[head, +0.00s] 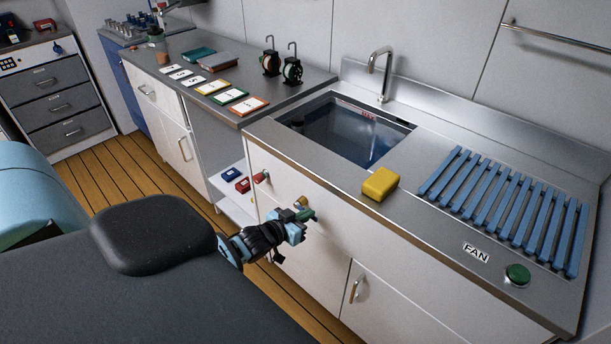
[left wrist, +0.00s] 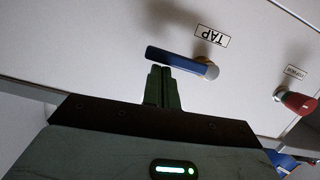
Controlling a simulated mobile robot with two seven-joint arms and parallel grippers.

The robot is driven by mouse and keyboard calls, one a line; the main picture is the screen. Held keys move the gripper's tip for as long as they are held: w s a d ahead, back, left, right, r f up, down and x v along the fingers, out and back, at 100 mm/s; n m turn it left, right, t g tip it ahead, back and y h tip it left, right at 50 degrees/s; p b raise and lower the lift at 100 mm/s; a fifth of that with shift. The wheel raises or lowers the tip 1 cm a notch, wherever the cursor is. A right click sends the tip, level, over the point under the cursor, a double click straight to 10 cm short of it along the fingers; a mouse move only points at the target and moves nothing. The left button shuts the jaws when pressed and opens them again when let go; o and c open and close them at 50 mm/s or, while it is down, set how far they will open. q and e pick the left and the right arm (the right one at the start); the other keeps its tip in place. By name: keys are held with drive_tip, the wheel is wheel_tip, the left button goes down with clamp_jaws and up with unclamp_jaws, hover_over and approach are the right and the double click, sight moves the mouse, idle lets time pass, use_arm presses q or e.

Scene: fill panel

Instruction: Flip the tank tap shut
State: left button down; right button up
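The tank tap has a brass hub (head: 301,201) on the white cabinet front below the sink. In the left wrist view its blue lever (left wrist: 178,61) sticks out to the left from the hub, beside an upside-down TAP label (left wrist: 212,36). My left gripper (head: 303,215) is at the tap, and its fingers (left wrist: 162,72) look closed together. The fingertips are right at the lever's edge; I cannot tell whether they touch it. The lever does not look held between them. My right gripper is not in view.
A red-handled valve (left wrist: 298,102) with its own label sits beside the tap; it also shows in the head view (head: 262,177). Above are the sink basin (head: 350,130), a yellow sponge (head: 380,184), a blue rack (head: 505,208) and a green FAN button (head: 517,274).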

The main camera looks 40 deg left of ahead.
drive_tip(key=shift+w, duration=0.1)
use_arm(q)
wheel_tip(320, 180, up, 5)
drive_tip(key=p, duration=0.3)
drive_tip(key=v, duration=0.9)
drive_tip(key=shift+s+f, duration=0.35)
drive_tip(key=shift+s, duration=0.15)
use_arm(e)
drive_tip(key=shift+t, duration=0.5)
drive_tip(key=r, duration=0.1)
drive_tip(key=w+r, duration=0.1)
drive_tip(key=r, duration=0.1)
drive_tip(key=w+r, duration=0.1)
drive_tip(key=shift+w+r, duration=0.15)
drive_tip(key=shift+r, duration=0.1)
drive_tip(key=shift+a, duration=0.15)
use_arm(q)
drive_tip(key=shift+d, duration=0.1)
